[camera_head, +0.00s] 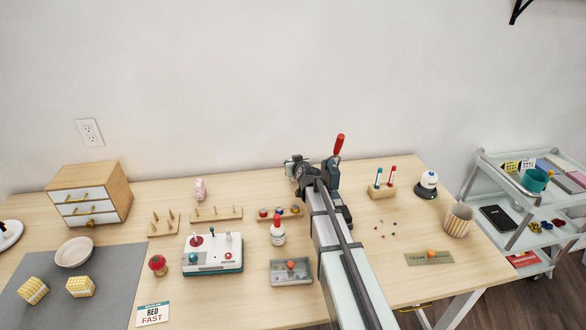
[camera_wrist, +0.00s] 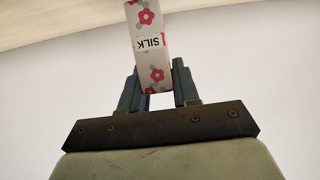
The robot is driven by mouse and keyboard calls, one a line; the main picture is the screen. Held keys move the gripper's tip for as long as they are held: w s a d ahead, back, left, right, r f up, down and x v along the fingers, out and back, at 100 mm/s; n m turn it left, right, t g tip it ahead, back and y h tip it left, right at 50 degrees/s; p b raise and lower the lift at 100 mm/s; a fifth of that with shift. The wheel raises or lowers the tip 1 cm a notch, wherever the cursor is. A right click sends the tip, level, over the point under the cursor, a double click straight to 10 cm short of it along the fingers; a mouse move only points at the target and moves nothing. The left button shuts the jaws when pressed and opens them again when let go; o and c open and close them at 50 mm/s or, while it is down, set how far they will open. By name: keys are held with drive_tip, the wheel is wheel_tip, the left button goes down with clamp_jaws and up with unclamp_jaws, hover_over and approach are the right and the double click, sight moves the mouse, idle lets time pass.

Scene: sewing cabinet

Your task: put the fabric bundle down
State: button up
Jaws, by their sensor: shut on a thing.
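My gripper (camera_wrist: 156,72) is shut on a fabric bundle (camera_wrist: 149,42), white with pink flowers and the word SILK, in the wrist view. The bundle sticks out between and past the two fingers. Whether the bundle touches a surface I cannot tell. A small pink patterned piece (camera_head: 200,188) stands at the back of the table. Two yellow checked bundles (camera_head: 33,290) (camera_head: 80,287) lie on the grey mat (camera_head: 115,275).
A drawer cabinet (camera_head: 88,197) stands at back left. A toy-like machine (camera_head: 212,254), a glue bottle (camera_head: 277,232) and a grey tray (camera_head: 291,279) lie left of my arm. Loose beads (camera_head: 385,228) and a striped cup (camera_head: 458,220) are right.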

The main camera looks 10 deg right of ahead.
wheel_tip(320, 180, up, 8)
drive_tip(key=shift+r, duration=0.25)
drive_tip(key=shift+a, duration=0.1)
drive_tip(key=s+a+n+g+y, duration=0.1)
drive_tip(key=s+a+n+y, duration=0.15)
drive_tip(key=a, duration=1.05)
drive_tip(key=s+a+n+y, duration=0.1)
drive_tip(key=s+a, duration=0.3)
drive_tip(key=a, duration=0.8)
drive_tip(key=s+a+n+g+y, duration=0.1)
drive_tip(key=s+a+n+y, duration=0.15)
drive_tip(key=a, duration=1.05)
drive_tip(key=s+a+n+g+y, duration=0.2)
drive_tip(key=s+a, duration=1.2)
drive_tip(key=a, duration=0.1)
drive_tip(key=s+a+n+g+y, duration=0.2)
drive_tip(key=s+a, duration=0.1)
drive_tip(key=s, duration=0.4)
drive_tip(key=s+a+n+g+y, duration=0.1)
drive_tip(key=s+a+n+g, duration=0.15)
drive_tip(key=s, duration=0.35)
drive_tip(key=shift+a+f, duration=0.15)
drive_tip(key=shift+f, duration=4.6)
drive_tip(key=shift+f, duration=0.1)
